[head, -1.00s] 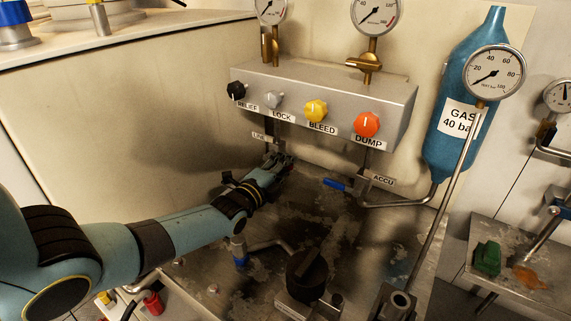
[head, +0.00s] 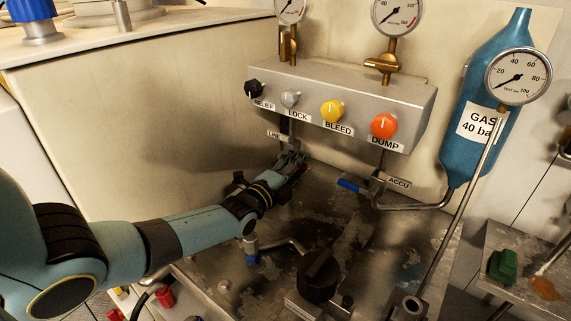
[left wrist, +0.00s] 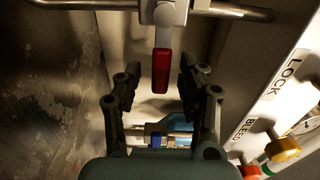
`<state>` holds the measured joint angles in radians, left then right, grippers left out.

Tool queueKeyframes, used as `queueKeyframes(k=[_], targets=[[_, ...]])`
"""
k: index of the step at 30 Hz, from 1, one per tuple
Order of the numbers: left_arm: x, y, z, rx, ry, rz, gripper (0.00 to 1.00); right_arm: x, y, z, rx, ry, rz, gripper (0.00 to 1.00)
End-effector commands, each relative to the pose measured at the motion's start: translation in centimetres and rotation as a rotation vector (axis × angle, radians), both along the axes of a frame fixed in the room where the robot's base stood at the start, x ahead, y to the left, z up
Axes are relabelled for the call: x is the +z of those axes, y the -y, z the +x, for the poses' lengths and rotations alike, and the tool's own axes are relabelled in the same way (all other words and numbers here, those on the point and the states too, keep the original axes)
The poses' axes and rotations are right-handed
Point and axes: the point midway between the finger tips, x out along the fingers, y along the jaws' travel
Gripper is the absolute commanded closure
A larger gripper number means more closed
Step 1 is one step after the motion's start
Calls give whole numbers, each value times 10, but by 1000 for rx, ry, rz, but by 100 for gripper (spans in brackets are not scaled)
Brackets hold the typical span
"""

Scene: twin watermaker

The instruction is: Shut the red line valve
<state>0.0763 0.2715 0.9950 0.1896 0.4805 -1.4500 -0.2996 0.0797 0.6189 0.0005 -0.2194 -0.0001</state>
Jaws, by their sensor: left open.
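The red line valve lever (left wrist: 161,72) hangs down from a metal valve body on a horizontal pipe (left wrist: 225,10) in the left wrist view. My left gripper (left wrist: 160,85) is open, with one finger on each side of the red lever and a visible gap to both. In the head view my left gripper (head: 292,163) is below the panel, near the LINE label (head: 274,136), and mostly hides the red lever there. My right gripper is in neither view.
The panel (head: 345,98) above carries the black RELIEF, grey LOCK, yellow BLEED (head: 332,111) and orange DUMP (head: 383,126) knobs. A blue lever (head: 351,185) by the ACCU label lies to the right. A black knob (head: 318,275) stands in front.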

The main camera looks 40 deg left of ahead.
Motion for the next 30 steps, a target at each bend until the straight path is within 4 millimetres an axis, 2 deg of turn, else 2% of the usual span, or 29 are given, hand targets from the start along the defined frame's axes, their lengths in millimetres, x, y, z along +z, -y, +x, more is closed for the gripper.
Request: queueKeyframes(k=[9, 15, 20, 30], targets=[[-2, 8, -70, -2, -6, -1, 60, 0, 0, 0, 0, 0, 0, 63], [-2, 12, -101, -1, -5, -2, 60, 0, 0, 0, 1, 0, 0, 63], [-1, 12, -110, 0, -4, -1, 60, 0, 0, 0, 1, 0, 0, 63], [-1, 12, -110, 0, -4, -1, 60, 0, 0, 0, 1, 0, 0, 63]])
